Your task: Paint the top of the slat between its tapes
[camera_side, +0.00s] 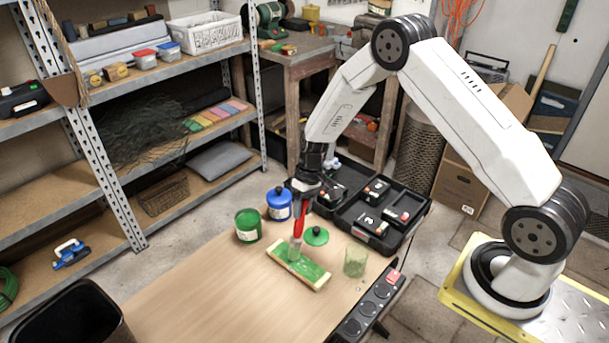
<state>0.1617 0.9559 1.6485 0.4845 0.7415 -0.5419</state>
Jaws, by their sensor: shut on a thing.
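The slat (311,275) lies at an angle on the wooden table. Much of its top is green, with pale strips at both ends; I cannot tell tape from bare wood there. My gripper (303,195) is above the slat, shut on the red handle of a paintbrush (298,228). The brush points down, with its bristles at the far left part of the slat's top; whether they touch is too small to be sure. An open green paint can (248,228) stands behind and left of the slat. A green lid (316,236) lies behind it.
A blue-lidded can (279,205) stands beside the green can. A greenish glass (355,262) stands right of the slat. An open black tool case (402,232) lies behind, and a black power strip (352,325) at the right edge. The front left tabletop (210,295) is clear.

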